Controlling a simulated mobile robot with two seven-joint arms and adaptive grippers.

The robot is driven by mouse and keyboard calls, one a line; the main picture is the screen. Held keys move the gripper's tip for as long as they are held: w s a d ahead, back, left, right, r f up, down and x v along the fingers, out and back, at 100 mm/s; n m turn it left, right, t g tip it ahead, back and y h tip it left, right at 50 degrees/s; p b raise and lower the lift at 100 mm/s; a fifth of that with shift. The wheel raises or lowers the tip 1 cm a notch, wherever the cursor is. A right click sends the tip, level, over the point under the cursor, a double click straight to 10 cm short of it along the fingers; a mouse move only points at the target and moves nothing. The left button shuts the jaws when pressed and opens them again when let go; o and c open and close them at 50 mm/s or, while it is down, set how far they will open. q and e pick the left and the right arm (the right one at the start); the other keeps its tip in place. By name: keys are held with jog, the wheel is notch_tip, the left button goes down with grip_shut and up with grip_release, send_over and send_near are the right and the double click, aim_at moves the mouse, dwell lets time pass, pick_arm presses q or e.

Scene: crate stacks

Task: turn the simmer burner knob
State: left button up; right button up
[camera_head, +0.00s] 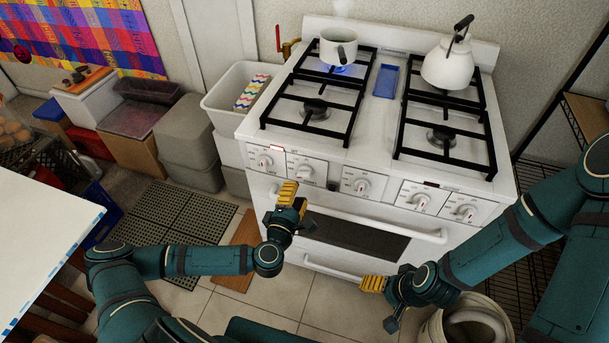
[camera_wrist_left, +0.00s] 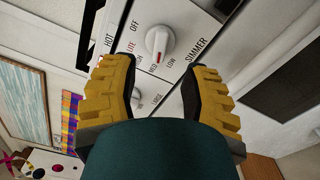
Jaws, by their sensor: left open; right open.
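A white stove (camera_head: 325,170) has a row of several white knobs on its front panel. In the left wrist view a white knob (camera_wrist_left: 160,42) with a red mark stands between the fingertips, beside the printed words OFF, LITE, LOW and SIMMER. It appears to be the second knob from the left (camera_head: 306,171) in the head view, though I cannot be certain. My left gripper (camera_head: 289,194) is open in front of the left part of the panel, with yellow-backed fingers (camera_wrist_left: 162,72); I see no contact with the knob. My right gripper (camera_head: 373,284) is open and empty, low before the oven.
A white pot (camera_head: 338,48) stands over a blue flame on the back left burner. A white kettle (camera_head: 447,67) stands at back right. The oven handle (camera_head: 365,217) sticks out below the knobs. A white bin (camera_head: 462,322) stands near my right arm.

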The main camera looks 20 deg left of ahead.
aim_at(303, 177)
pick_arm(q)
jog(key=w, duration=0.7)
jog(key=shift+w+d, duration=0.15)
jog(key=shift+o, duration=0.3)
grip_shut()
